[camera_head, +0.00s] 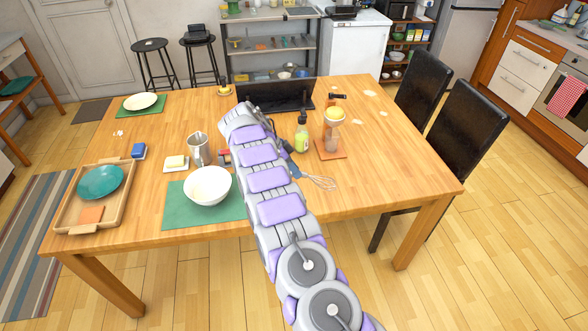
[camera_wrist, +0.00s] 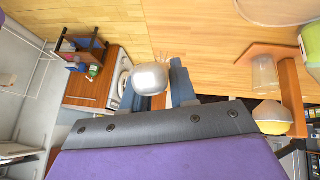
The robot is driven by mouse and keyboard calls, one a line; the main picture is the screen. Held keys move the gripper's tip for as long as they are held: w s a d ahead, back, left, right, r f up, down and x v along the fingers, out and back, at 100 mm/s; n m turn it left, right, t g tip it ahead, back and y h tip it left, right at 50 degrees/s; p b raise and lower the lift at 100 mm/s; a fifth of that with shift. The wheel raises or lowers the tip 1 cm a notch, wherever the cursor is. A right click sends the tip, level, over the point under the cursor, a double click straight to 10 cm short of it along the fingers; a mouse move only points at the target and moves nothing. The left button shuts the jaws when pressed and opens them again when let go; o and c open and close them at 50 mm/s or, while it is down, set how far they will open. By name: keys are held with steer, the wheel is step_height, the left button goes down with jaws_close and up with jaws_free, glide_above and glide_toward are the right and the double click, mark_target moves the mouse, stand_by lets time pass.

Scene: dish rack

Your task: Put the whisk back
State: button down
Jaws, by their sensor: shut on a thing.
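The whisk (camera_head: 319,182) shows its wire loops above the table, right of my arm in the head view. My gripper (camera_head: 294,169) has blue fingers that are shut on the whisk, with the wires pointing right. In the wrist view, a rounded silver end (camera_wrist: 151,77), seemingly of the whisk's handle, sits between the blue fingers of my gripper (camera_wrist: 155,90). My arm hides part of the gripper in the head view. A grey metal jug (camera_head: 198,150) stands left of my arm. I cannot tell clearly what is in it.
A black rack (camera_head: 275,95) stands at the table's back. A white bowl (camera_head: 208,186) sits on a green mat (camera_head: 178,210). The table's right front is clear.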

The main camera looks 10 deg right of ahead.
steer(key=x, duration=0.1)
steer(key=b+x, duration=0.1)
steer(key=x, duration=0.1)
steer(key=shift+w+f+b, duration=0.2)
steer(key=shift+f+b, duration=0.1)
steer(key=shift+f, duration=0.05)
steer(key=f, duration=0.1)
steer(key=f+b, duration=0.1)
steer(key=f, duration=0.1)
steer(key=shift+a+f, duration=0.15)
steer(key=shift+a, duration=0.2)
steer(key=c, duration=1.3)
jaws_free()
steer(key=shift+a+f, duration=0.1)
steer(key=shift+a, duration=0.1)
steer(key=shift+c, duration=0.2)
steer(key=shift+o, duration=0.6)
steer(key=shift+a, duration=0.2)
steer(key=shift+d, duration=0.4)
steer(key=shift+o, duration=0.4)
steer(key=shift+a, duration=0.1)
steer(key=o, duration=0.5)
steer(key=shift+a, duration=0.1)
